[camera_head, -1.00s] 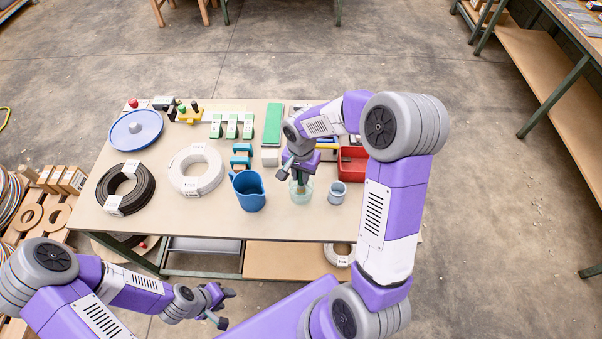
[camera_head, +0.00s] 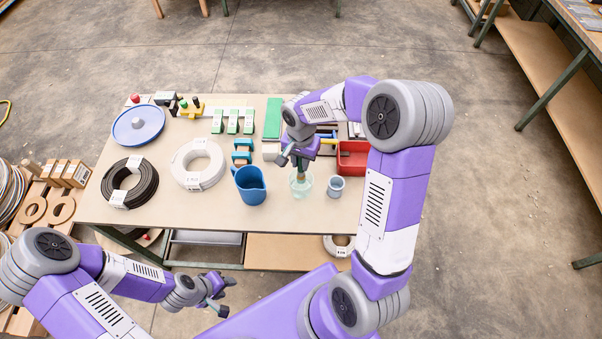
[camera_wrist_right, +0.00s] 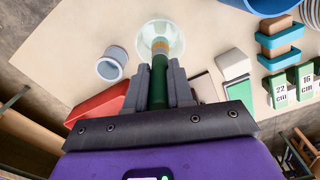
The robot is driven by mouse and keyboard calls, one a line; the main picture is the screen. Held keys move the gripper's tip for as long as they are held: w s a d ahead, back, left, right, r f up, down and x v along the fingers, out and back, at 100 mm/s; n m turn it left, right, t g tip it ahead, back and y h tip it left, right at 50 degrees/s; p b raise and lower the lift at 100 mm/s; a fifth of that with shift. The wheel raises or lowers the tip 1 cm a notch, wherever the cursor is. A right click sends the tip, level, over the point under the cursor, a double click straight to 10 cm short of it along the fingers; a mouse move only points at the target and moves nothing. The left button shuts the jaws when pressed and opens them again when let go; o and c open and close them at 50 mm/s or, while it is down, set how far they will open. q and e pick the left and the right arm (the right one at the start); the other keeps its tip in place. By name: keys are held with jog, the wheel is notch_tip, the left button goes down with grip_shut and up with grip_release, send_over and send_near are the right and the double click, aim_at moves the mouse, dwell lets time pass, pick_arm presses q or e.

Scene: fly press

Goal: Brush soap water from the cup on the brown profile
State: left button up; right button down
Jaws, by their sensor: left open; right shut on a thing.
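The cup (camera_head: 301,186) is clear and pale green and stands near the table's front edge. It also shows in the right wrist view (camera_wrist_right: 174,31). My right gripper (camera_head: 298,160) is above the cup, shut on a brush with a green handle (camera_wrist_right: 158,85). The brush points down, with its head at the cup's mouth or inside it; how deep I cannot tell. A dark brown coil (camera_head: 148,192) with white labels, possibly the brown profile, lies at the left of the table. My left gripper (camera_head: 224,294) is open and empty in front of the table.
A blue jug (camera_head: 249,186) stands left of the cup and a small grey-blue cup (camera_head: 335,187) right of it. A white coil (camera_head: 183,178), a blue dish (camera_head: 138,126), green blocks (camera_head: 233,121) and a red bin (camera_head: 354,158) are around. The front left of the table is clear.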

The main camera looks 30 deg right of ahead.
jog(key=shift+r+p, duration=1.75)
jog(key=shift+r, duration=1)
jog(key=shift+r+p, duration=1.5)
jog(key=shift+r, duration=0.5)
jog(key=shift+f, duration=0.1)
